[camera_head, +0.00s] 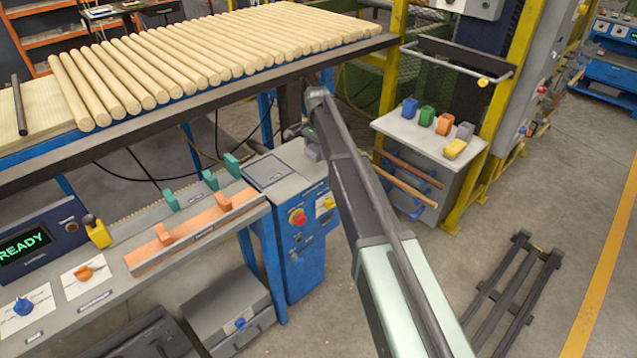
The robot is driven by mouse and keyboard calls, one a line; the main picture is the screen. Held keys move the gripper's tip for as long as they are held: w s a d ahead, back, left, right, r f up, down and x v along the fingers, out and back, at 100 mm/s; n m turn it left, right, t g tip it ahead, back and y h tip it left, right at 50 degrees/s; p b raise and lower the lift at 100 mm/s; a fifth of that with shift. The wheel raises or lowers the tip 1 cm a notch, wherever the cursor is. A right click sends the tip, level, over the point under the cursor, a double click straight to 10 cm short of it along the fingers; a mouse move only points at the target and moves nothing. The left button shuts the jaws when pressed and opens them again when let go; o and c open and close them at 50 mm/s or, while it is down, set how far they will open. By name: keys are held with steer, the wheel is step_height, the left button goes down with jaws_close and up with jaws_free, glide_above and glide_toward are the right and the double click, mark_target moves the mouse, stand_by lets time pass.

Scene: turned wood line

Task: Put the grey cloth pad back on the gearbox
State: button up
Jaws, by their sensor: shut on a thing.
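My arm reaches up from the lower right, and its end comes down over the blue control cabinet (300,255). My gripper (299,132) shows only in part, small and dark behind the arm link. It is shut on a small grey piece (311,150), which looks like the grey cloth pad. The pad is close above the back of the cabinet's grey top, and I cannot tell whether it touches. The fingertips are mostly hidden. I cannot pick out the gearbox with certainty.
A rack of wooden rods (215,55) stands behind. A bench with orange and green clamps (198,222) lies to the left. A white-topped stand (425,128) holds several coloured blocks at the right. A dark pallet frame (513,292) lies on the floor, with clear floor beyond.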

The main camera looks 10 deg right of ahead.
mark_target(318, 170)
step_height(318, 170, down, 7)
steer(key=b, duration=0.4)
steer(key=shift+r+b, duration=0.1)
steer(key=shift+b, duration=0.3)
steer(key=shift+r, duration=0.35)
steer(key=shift+f, duration=0.3)
steer(key=o, duration=0.8)
steer(key=shift+r, duration=0.1)
step_height(318, 170, up, 13)
steer(key=p, duration=1.3)
steer(key=shift+f, duration=0.25)
steer(key=s+n, duration=0.4)
steer(key=s, duration=0.9)
steer(key=s+n, duration=0.3)
steer(key=s, duration=0.9)
steer(key=s+d+n, duration=0.1)
steer(key=s+n, duration=0.3)
steer(key=s, duration=0.9)
steer(key=shift+s+f+n, duration=0.1)
steer(key=shift+s+n, duration=0.2)
